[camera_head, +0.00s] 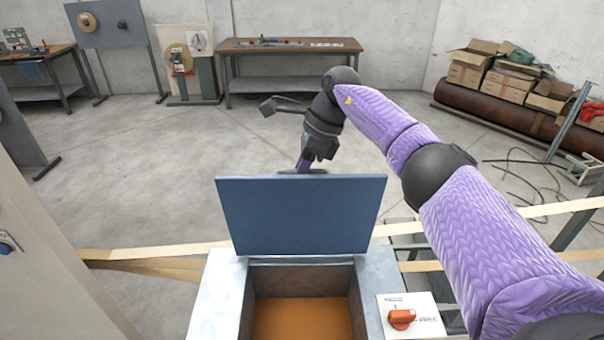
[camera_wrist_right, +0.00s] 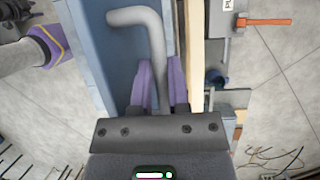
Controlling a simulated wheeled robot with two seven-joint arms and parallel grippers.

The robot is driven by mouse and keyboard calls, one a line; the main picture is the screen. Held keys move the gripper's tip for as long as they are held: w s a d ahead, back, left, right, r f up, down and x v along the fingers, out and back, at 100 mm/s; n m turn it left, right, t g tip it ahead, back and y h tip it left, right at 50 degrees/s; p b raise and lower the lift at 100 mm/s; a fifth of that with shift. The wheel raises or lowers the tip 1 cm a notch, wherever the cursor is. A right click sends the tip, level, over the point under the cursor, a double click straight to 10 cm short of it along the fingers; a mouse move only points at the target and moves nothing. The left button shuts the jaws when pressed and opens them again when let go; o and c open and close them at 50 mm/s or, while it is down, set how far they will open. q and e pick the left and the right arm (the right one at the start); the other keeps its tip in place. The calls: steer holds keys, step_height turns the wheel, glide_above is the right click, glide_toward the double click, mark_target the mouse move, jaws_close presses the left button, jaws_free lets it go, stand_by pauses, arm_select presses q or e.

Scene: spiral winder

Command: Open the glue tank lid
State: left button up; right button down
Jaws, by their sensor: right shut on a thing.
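The glue tank (camera_head: 258,306) stands at the bottom middle of the head view, with orange-brown glue (camera_head: 300,318) showing inside. Its blue lid (camera_head: 300,215) is raised to about upright at the tank's far edge, so the opening is uncovered. My right gripper (camera_head: 304,165) is behind the lid's top edge, its fingertips partly hidden by the lid. In the right wrist view its purple fingers (camera_wrist_right: 160,80) are shut on the grey bent lid handle (camera_wrist_right: 152,45), beside the blue lid face (camera_wrist_right: 88,40). My left gripper is not in view.
An orange-red knob (camera_head: 402,317) on a white panel sits right of the tank. Tan strips (camera_head: 160,258) run past the tank on both sides. Cardboard boxes (camera_head: 505,78) lie at the back right, and a workbench (camera_head: 290,46) stands at the back. Floor beyond the lid is clear.

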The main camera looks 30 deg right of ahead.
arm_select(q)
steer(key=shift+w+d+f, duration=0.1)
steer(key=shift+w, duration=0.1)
arm_select(e)
steer(key=shift+w+d+f, duration=0.35)
steer(key=shift+w+d, duration=0.1)
steer(key=shift+w, duration=0.25)
steer(key=c, duration=0.6)
jaws_free()
steer(key=shift+w, duration=0.2)
steer(key=shift+r, duration=0.1)
arm_select(q)
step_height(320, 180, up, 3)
steer(key=p, duration=0.2)
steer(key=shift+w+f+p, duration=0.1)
steer(key=shift+p, duration=0.25)
arm_select(e)
steer(key=v, duration=1)
